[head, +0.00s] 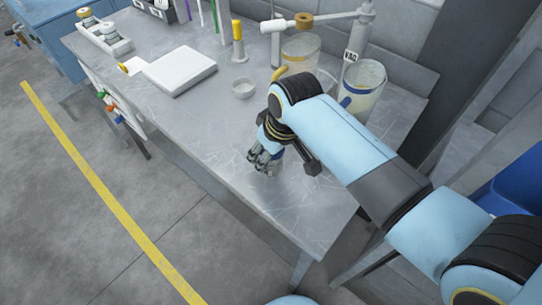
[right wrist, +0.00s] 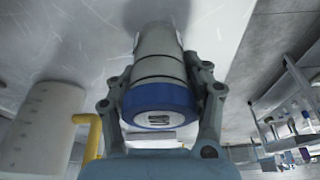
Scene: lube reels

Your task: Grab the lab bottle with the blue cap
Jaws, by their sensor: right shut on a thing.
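The lab bottle with the blue cap (right wrist: 160,68) shows large in the right wrist view, its blue cap facing the camera and its grey-white body beyond. My right gripper (right wrist: 163,88) is shut on it, with a finger on each side near the cap. In the head view my right gripper (head: 263,160) is low over the front part of the metal table (head: 300,205). The bottle is mostly hidden there behind the fingers. Whether it touches the table is hard to tell. My left gripper is not in view.
Two clear containers, one with a blue band (head: 361,88) and one with a yellow handle (head: 300,55), stand right of my gripper at the back. The table's front corner is clear.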

